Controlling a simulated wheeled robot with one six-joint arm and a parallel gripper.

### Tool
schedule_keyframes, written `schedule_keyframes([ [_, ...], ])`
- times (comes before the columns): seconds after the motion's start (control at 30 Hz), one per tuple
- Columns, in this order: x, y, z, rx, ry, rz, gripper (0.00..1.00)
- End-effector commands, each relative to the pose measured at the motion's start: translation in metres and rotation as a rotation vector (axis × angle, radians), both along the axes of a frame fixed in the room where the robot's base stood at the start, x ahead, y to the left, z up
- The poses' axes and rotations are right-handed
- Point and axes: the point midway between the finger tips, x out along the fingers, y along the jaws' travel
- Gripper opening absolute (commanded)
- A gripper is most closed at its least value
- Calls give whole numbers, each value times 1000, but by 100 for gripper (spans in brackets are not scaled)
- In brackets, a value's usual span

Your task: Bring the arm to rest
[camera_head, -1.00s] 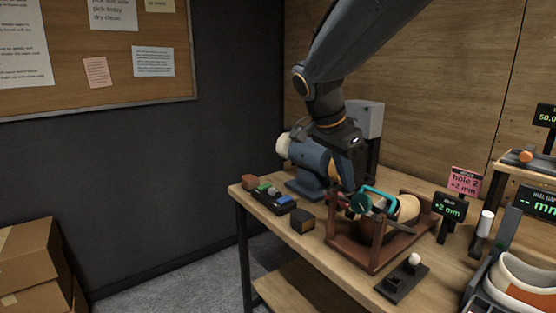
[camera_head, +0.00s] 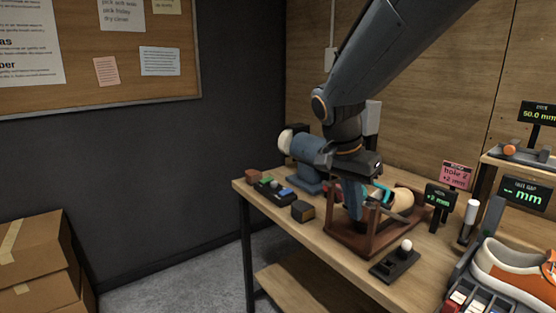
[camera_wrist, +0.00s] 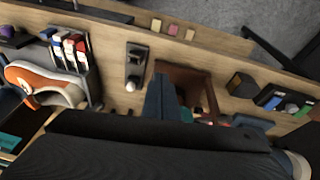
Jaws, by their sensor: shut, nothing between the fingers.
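My arm reaches down from the top of the head view. My gripper (camera_head: 354,205) points down above the wooden cradle (camera_head: 345,238) on the bench. Its fingers are together with nothing between them. In the wrist view, my gripper (camera_wrist: 165,100) shows blue-grey fingers in front of the cradle (camera_wrist: 208,78). I cannot tell whether the fingertips touch the cradle.
A blue-grey machine (camera_head: 308,150) stands behind left. A dark block (camera_head: 303,211) and a colored-block tray (camera_head: 275,190) lie left. A stand with a white knob (camera_head: 405,246) sits in front. An orange-and-white sneaker (camera_head: 510,270) and display signs (camera_head: 440,197) are at right.

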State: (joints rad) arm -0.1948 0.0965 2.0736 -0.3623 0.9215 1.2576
Motion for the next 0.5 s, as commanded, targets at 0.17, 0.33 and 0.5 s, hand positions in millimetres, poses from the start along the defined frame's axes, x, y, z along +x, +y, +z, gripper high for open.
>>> schedule_keyframes([
  [0.17,-31,-7,-30,38,79,158,0],
  [0.33,-81,-14,-73,104,168,405,0],
  [0.5,-130,-18,-108,162,214,644,0],
])
